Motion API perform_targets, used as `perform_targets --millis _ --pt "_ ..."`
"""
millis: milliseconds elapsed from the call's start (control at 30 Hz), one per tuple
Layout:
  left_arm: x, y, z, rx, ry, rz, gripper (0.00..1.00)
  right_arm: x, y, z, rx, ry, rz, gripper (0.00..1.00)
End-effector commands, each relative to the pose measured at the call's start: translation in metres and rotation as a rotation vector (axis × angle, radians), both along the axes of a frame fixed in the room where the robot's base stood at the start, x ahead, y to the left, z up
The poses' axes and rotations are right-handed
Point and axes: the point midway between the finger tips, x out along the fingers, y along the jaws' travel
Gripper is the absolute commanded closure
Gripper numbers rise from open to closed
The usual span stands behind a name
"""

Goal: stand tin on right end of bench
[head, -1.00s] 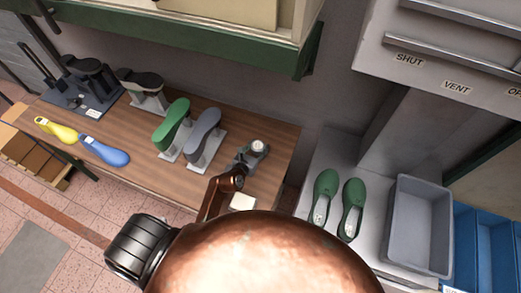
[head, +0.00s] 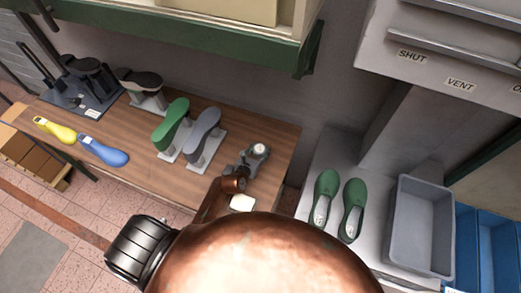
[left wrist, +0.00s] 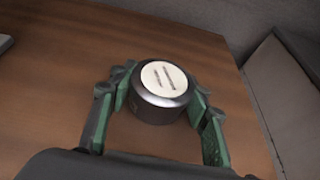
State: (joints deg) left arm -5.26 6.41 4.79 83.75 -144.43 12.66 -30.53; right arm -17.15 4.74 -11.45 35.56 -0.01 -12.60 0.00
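The tin (head: 259,150) is a short dark metal cylinder with a pale lid bearing two dark lines. It is upright near the right end of the wooden bench (head: 190,185). In the left wrist view the tin (left wrist: 163,90) sits between the two green fingers of my left gripper (left wrist: 160,100). The fingers lie close against its sides, so the gripper looks shut on it. In the head view my left gripper (head: 248,160) reaches in from the front. Whether the tin's base touches the bench cannot be told. My right gripper is not in view.
Left of the tin are a grey last (head: 203,130) and a green last (head: 171,125) on stands. Yellow (head: 55,129) and blue (head: 104,151) lasts lie farther left. Green shoes (head: 326,195) and a grey bin (head: 418,220) are on the right-hand counter. A green-edged shelf (head: 200,42) overhangs the back.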

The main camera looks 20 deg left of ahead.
Motion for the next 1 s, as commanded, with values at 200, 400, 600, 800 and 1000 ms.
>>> perform_targets --millis 200,400,600,800,1000 --pt "-0.001 -0.001 -0.002 0.0 0.005 -0.002 0.4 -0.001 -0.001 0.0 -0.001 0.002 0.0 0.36" --pt "-0.001 -0.001 -0.002 0.0 0.005 -0.002 0.4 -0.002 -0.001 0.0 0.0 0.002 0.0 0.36" --pt "-0.01 -0.001 0.004 -0.001 0.007 -0.001 0.4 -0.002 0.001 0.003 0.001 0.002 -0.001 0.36" --pt "-0.046 -0.001 0.019 -0.003 0.006 0.001 0.4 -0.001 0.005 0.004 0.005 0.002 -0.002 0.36" --pt "-0.083 -0.001 0.035 -0.001 0.004 -0.001 0.4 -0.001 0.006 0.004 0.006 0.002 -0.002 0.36"
